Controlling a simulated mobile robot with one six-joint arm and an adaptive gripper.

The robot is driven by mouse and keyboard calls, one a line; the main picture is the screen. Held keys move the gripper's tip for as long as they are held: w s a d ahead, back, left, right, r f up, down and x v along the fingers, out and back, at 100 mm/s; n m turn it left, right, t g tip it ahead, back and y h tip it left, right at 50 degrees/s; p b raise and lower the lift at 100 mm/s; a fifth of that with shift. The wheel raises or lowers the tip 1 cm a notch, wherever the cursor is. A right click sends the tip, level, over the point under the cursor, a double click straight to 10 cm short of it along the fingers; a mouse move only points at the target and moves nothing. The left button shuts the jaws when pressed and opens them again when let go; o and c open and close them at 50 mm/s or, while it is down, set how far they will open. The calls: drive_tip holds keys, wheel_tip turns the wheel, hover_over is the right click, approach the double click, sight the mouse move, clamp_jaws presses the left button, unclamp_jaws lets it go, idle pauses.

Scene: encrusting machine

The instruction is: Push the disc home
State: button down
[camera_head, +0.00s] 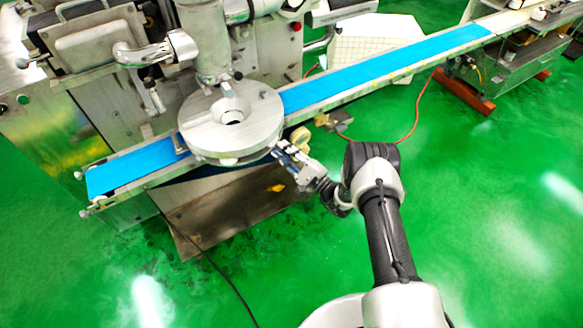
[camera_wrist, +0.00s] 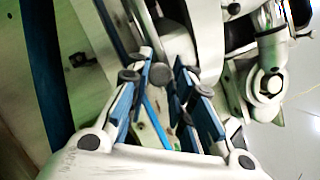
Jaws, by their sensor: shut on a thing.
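The disc (camera_head: 232,122) is a large, thick, pale metal round with a hole in its middle. It sits on the machine above the blue belt, under a vertical metal column. My gripper (camera_head: 284,149) is at the disc's right front edge. In the wrist view my gripper (camera_wrist: 166,72) has its blue-padded fingers a little apart, with a pale grey rounded part between and beyond the tips. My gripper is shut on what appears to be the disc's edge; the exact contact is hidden. How fully the disc is seated cannot be seen.
The blue belt (camera_head: 395,66) runs from lower left to upper right beneath the disc. The machine body (camera_head: 100,60) stands behind, with a curved metal pipe (camera_head: 160,48). A cream knob (camera_head: 301,136) is close beside my gripper. Green floor (camera_head: 490,190) is open at the right.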

drive_tip(key=shift+w+a+f+b, duration=0.15)
drive_tip(key=shift+w+a+b, duration=0.3)
drive_tip(key=shift+w, duration=0.15)
drive_tip(key=shift+w+a+f+b, duration=0.1)
drive_tip(key=shift+w+a+b, duration=0.3)
drive_tip(key=shift+w, duration=0.15)
drive_tip(key=shift+w+a+r, duration=0.15)
drive_tip(key=shift+w+r, duration=0.05)
drive_tip(key=shift+w, duration=0.25)
drive_tip(key=c, duration=1.4)
unclamp_jaws()
drive_tip(key=shift+s, duration=0.1)
drive_tip(key=v, duration=1.2)
